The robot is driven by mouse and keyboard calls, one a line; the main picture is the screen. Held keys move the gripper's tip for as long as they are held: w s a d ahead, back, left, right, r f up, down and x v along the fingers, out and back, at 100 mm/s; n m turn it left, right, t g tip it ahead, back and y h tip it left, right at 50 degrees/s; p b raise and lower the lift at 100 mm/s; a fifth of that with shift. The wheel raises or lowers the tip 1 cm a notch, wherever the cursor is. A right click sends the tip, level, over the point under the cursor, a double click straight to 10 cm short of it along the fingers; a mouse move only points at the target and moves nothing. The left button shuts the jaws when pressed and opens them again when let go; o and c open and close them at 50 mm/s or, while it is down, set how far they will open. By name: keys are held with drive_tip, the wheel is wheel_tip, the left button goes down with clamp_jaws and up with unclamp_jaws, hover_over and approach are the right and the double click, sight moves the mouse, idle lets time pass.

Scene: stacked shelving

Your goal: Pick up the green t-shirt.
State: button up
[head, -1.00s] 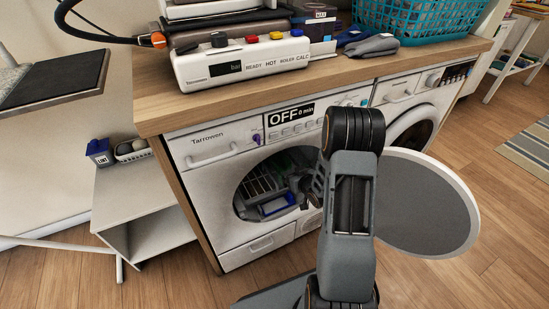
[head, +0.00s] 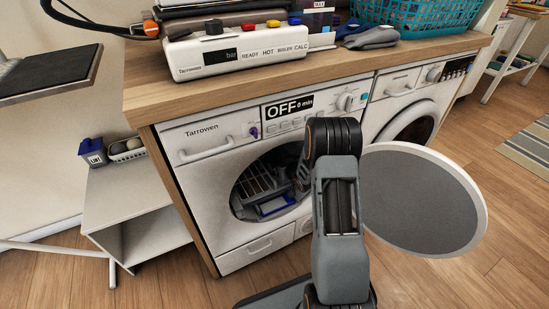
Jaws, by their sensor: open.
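The washing machine (head: 208,171) marked Tarrowen stands under the counter with its round opening facing me. Inside the dark drum I see pale slatted shapes and a blue-edged piece (head: 275,205) low down. I cannot make out a green t-shirt in this view. My arm rises in front of the machine and bends over toward the opening. My gripper (head: 302,180) shows only in part at the right side of the opening, behind my arm. It is open, and I see nothing held in it.
The round door (head: 420,200) is swung open to the right of my arm. The wooden counter (head: 200,93) above holds a control unit (head: 240,52), grey-blue cloths (head: 370,37) and a teal basket (head: 420,15). A low white shelf (head: 140,215) stands left.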

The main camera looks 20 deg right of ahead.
drive_tip(key=c, duration=0.9)
